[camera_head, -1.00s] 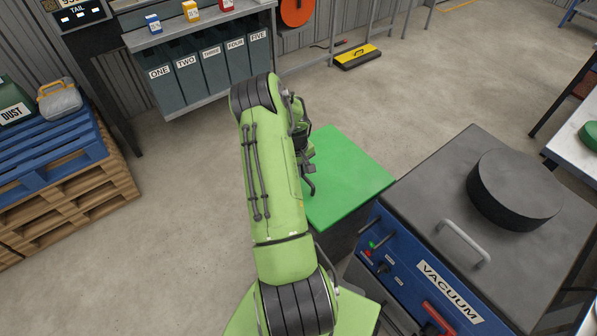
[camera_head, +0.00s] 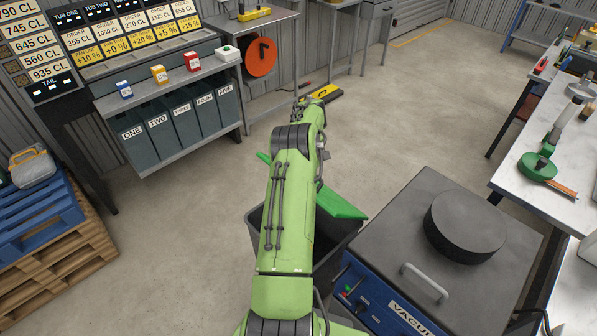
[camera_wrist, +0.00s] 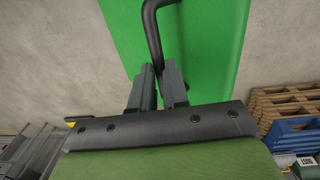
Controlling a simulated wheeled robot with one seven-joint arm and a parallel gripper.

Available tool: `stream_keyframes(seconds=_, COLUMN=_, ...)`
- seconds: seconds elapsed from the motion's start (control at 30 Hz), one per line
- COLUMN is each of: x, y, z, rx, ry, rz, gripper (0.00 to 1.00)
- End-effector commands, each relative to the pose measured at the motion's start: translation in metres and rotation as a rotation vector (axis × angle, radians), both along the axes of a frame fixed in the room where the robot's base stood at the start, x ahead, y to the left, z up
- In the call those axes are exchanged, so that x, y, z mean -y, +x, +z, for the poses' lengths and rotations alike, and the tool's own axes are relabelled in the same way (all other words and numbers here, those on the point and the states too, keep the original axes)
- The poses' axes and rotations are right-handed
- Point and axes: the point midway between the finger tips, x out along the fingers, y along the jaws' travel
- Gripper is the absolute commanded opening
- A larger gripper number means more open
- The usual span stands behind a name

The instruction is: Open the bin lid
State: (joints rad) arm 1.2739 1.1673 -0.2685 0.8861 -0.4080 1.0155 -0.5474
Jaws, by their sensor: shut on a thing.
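The green bin lid (camera_head: 342,204) stands raised and tilted above the dark grey bin (camera_head: 338,246), showing on both sides of my arm in the head view. The bin's mouth is partly uncovered. In the wrist view the lid (camera_wrist: 212,40) fills the upper middle, with its dark bent bar handle (camera_wrist: 151,28) coming down between my fingers. My gripper (camera_wrist: 159,78) is shut on this handle. In the head view my arm hides the gripper, the handle and the lid's middle.
The blue vacuum machine (camera_head: 385,195) with a black disc (camera_head: 465,226) on top stands close right of the bin. A shelf with labelled tubs (camera_head: 175,125) is at the back left. Pallets (camera_head: 80,265) stand at the left. Open floor (camera_head: 180,235) lies between.

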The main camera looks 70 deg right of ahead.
Motion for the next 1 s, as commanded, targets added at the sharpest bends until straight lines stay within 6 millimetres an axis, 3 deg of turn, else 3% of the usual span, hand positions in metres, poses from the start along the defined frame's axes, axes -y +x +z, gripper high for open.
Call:
stream_keyframes(seconds=0.3, x=0.019, y=-0.012, z=0.01, rx=-0.002, ry=0.0, rz=-0.005, gripper=0.0)
stream_keyframes(seconds=0.97, x=0.022, y=-0.013, z=0.009, rx=-0.003, ry=0.003, rz=-0.005, gripper=0.0)
stream_keyframes(seconds=1.0, x=0.022, y=-0.013, z=0.009, rx=-0.003, ry=0.003, rz=-0.005, gripper=0.19)
